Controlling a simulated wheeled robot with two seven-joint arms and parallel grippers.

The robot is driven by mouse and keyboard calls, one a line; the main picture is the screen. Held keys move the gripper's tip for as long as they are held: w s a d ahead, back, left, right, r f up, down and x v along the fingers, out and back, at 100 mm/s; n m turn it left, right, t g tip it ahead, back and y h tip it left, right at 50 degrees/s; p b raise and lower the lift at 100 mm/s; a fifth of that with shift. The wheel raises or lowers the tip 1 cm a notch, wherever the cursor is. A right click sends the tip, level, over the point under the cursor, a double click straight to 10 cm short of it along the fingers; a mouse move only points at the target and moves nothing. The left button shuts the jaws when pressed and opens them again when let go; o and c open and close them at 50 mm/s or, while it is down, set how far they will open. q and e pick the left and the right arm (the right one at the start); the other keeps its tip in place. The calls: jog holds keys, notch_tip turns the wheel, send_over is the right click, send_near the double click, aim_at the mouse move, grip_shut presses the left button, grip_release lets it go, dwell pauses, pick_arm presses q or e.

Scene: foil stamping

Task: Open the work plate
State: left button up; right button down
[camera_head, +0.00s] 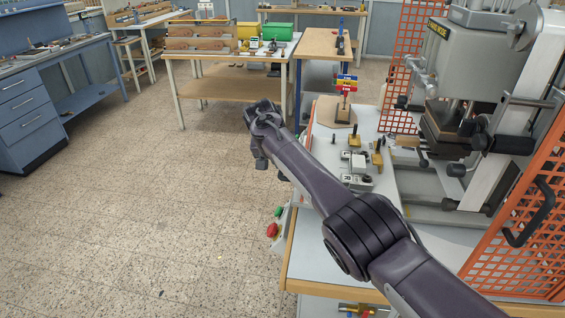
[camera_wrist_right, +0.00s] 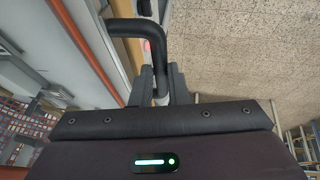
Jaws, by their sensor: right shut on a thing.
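The grey stamping press (camera_head: 465,60) stands at the right in the head view. A brown, plate-like block (camera_head: 440,132) sits under its head, and I cannot tell whether this is the work plate. An arm enters from the lower right; its far end (camera_head: 263,118) is over the aisle by the bench, and its hold is unclear there. In the right wrist view my right gripper (camera_wrist_right: 162,75) is shut on a black bent bar handle (camera_wrist_right: 136,27). What the handle is fixed to is unclear. My left gripper is not in view.
An orange mesh guard (camera_head: 530,235) with a black handle (camera_head: 535,212) stands at the right. Small brass-and-black tools (camera_head: 377,155) and blocks lie on the bench. A red button (camera_head: 272,230) is at its front left. The tiled floor at left is clear.

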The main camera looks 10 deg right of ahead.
jog(key=c, duration=1.4)
grip_release()
jog(key=b+v, duration=0.1)
jog(key=v, duration=0.7)
